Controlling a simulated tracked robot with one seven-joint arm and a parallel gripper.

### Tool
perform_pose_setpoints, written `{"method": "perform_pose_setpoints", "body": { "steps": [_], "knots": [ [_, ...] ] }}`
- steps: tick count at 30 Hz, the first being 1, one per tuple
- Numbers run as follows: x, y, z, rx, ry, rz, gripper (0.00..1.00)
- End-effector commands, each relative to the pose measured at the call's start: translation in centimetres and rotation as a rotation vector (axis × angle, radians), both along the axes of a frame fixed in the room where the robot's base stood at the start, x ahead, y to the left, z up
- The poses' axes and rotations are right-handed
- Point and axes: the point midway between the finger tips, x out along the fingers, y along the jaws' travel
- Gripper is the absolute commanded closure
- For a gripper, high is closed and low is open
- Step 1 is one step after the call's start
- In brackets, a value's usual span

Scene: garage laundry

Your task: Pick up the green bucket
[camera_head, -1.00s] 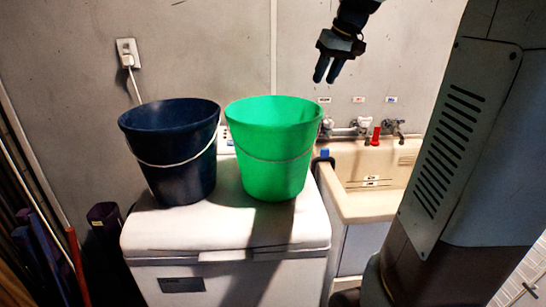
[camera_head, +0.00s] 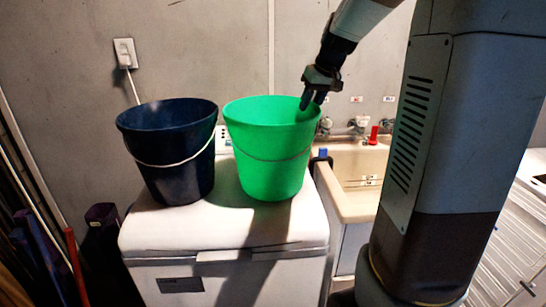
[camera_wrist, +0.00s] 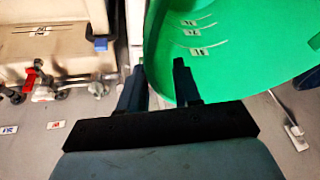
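The green bucket (camera_head: 270,150) stands upright on the right part of the white lid, with a thin handle across its front. My gripper (camera_head: 313,103) points down at the bucket's right rim in the head view. In the wrist view my gripper (camera_wrist: 158,78) has its two fingers apart, with a gap between them. The green bucket (camera_wrist: 235,45) fills the upper right there; one finger overlaps its inside and the other is outside the wall. Whether the fingers touch the rim I cannot tell.
A dark blue bucket (camera_head: 170,160) stands close to the left of the green one. Both are on a white chest-like appliance (camera_head: 225,232). A beige sink (camera_head: 350,200) with taps and a red item (camera_head: 374,135) is at the right. A grey wall is behind.

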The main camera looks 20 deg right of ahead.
Motion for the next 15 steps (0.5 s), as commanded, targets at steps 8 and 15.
{"method": "perform_pose_setpoints", "body": {
  "steps": [8,15],
  "knots": [
    [1.1,0.6,-3.2,0.000,0.002,-0.001,0.67],
    [1.2,0.6,-3.5,0.000,0.001,-0.001,0.67]
  ]
}}
